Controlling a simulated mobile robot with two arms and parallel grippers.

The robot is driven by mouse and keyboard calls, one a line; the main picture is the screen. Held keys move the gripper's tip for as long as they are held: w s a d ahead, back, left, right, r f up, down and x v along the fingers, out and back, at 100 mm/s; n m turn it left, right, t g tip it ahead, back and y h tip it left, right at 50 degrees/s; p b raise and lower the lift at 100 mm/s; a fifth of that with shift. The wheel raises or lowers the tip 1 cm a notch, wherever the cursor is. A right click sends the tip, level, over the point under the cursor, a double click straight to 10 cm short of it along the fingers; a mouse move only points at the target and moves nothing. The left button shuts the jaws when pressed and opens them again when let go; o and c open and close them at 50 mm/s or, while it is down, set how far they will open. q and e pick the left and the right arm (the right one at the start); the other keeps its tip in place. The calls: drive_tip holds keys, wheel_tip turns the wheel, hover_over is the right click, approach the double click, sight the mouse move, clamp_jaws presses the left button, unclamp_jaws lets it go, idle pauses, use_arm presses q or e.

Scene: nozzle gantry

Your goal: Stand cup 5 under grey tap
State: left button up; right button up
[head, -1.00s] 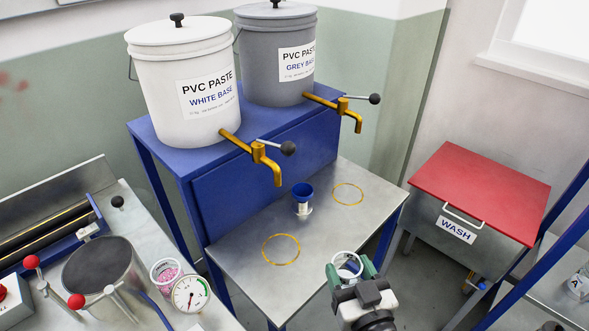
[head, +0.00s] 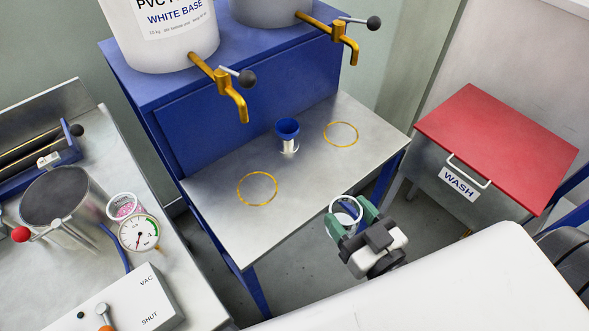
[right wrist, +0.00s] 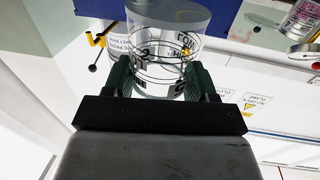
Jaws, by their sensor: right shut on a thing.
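My right gripper (head: 359,222) is shut on a clear cup with a white rim (head: 345,207), in front of the metal shelf's near right edge. In the right wrist view the transparent cup (right wrist: 167,45) sits between the green fingers (right wrist: 160,80); dark lettering shows on or through it, but I cannot read a number. The grey tap (head: 345,42) is the brass tap on the grey bucket (head: 265,8), with a black-knobbed lever. A yellow ring (head: 341,133) marks the shelf below it. My left gripper is not in view.
The white bucket's brass tap (head: 231,90) stands over another yellow ring (head: 257,188). A blue funnel-like cup (head: 288,130) stands on the metal shelf (head: 215,225) between the rings. A red-lidded wash bin (head: 497,150) is at right. A bench with a gauge (head: 139,232) is at left.

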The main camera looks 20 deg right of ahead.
drive_tip(key=w+a+p, duration=0.1)
drive_tip(key=w+a, duration=0.2)
drive_tip(key=w, duration=0.5)
drive_tip(key=w+a, duration=0.2)
drive_tip(key=w, duration=0.5)
drive_tip(key=f+b, duration=0.1)
drive_tip(key=f, duration=0.1)
drive_tip(key=f+b, duration=0.3)
drive_tip(key=f, duration=0.2)
drive_tip(key=shift+w+a+f, duration=0.1)
drive_tip(key=shift+w+a, duration=0.1)
drive_tip(key=shift+w, duration=0.2)
drive_tip(key=o, duration=1)
drive_tip(key=shift+c, duration=0.2)
